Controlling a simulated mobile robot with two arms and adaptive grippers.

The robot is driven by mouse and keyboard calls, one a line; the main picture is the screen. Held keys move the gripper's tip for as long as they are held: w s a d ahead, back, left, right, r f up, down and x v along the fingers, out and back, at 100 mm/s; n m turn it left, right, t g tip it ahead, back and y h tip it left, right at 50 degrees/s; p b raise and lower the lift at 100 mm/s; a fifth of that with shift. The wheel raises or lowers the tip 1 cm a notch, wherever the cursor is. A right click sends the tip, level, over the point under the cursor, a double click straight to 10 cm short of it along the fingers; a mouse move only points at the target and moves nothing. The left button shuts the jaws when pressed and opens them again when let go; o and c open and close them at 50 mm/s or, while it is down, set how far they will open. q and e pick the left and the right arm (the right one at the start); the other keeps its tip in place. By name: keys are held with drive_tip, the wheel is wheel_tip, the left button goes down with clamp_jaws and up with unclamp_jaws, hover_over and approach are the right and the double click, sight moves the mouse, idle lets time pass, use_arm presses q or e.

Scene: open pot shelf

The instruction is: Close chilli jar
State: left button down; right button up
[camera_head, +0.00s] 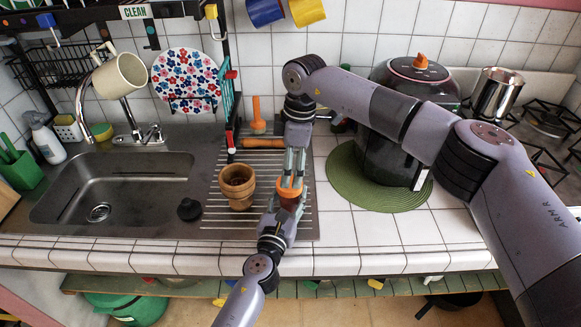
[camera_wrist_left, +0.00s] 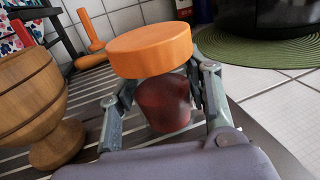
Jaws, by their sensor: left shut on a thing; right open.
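The chilli jar is dark red (camera_wrist_left: 166,104) and stands upright between the fingers of my left gripper (camera_wrist_left: 160,95), which is shut on it. In the head view my left gripper (camera_head: 284,206) reaches it from the front. An orange lid (camera_wrist_left: 150,50) sits at the jar's mouth, looking slightly tilted in the left wrist view. I cannot tell whether it is seated. The lid also shows in the head view (camera_head: 289,189). My right gripper (camera_head: 292,182) is open and points down, its fingertips at or just above the lid. Contact is unclear, and it does not show in the wrist view.
A dark appliance on a round green mat (camera_head: 380,198) is at right. The front right tiles are clear.

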drive_tip(key=shift+c, duration=0.2)
drive_tip(key=n, duration=0.4)
drive_tip(key=shift+a+r+n, duration=0.1)
drive_tip(key=shift+r+n, duration=0.1)
drive_tip(key=shift+n, duration=0.2)
drive_tip(key=n, duration=0.3)
drive_tip(key=shift+r+n, duration=0.2)
drive_tip(key=shift+n, duration=0.2)
drive_tip(key=n, duration=0.4)
drive_tip(key=shift+r+h, duration=0.2)
drive_tip(key=shift+h, duration=0.1)
drive_tip(key=n, duration=0.3)
drive_tip(key=shift+r+n, duration=0.2)
drive_tip(key=shift+n, duration=0.1)
drive_tip(key=n, duration=0.3)
drive_tip(key=shift+r+n, duration=0.2)
drive_tip(key=shift+n, duration=0.2)
drive_tip(key=n, duration=0.4)
drive_tip(key=shift+r, duration=0.15)
drive_tip(key=n, duration=0.3)
drive_tip(key=shift+r+h, duration=0.2)
drive_tip(key=shift+h, duration=0.1)
drive_tip(key=n, duration=0.4)
drive_tip(key=shift+r, duration=0.15)
